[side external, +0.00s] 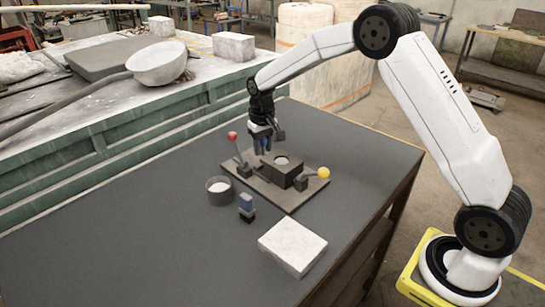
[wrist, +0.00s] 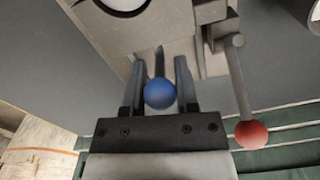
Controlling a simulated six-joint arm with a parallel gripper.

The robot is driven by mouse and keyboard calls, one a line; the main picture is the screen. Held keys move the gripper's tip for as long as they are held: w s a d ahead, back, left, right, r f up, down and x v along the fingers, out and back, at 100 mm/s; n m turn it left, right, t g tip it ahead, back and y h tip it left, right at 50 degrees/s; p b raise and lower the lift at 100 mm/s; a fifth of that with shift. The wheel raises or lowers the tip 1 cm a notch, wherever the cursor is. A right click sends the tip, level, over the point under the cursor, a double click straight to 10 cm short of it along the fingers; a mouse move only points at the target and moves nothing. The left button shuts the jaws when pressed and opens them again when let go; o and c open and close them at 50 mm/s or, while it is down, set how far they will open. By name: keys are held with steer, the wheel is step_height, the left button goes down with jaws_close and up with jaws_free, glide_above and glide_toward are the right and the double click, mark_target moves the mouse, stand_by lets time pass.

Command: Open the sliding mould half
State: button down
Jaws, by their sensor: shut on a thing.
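A dark mould block (side external: 286,176) with a pale round opening in its top stands on a flat base plate (side external: 277,199). I cannot tell whether its halves are apart or together. My gripper (side external: 264,148) points down at the back of the plate. In the wrist view, my gripper's fingers (wrist: 159,75) are shut on a blue ball knob (wrist: 160,93) on a short dark rod. The round opening (wrist: 125,2) is partly visible at the top edge of that view. In the side view, the fingers hide most of the knob.
A lever with a red ball (side external: 232,135) rises left of my gripper; it is close on the right in the wrist view (wrist: 250,134). A yellow-balled lever (side external: 323,173) is at the right. A dark cup (side external: 219,190), a small blue-topped piece (side external: 246,206) and a pale slab (side external: 292,246) stand in front.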

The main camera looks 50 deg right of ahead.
steer(key=shift+w+d+r, duration=0.1)
steer(key=shift+w+d, duration=0.05)
steer(key=shift+w, duration=3.95)
steer(key=shift+c, duration=2)
jaws_free()
step_height(320, 180, up, 8)
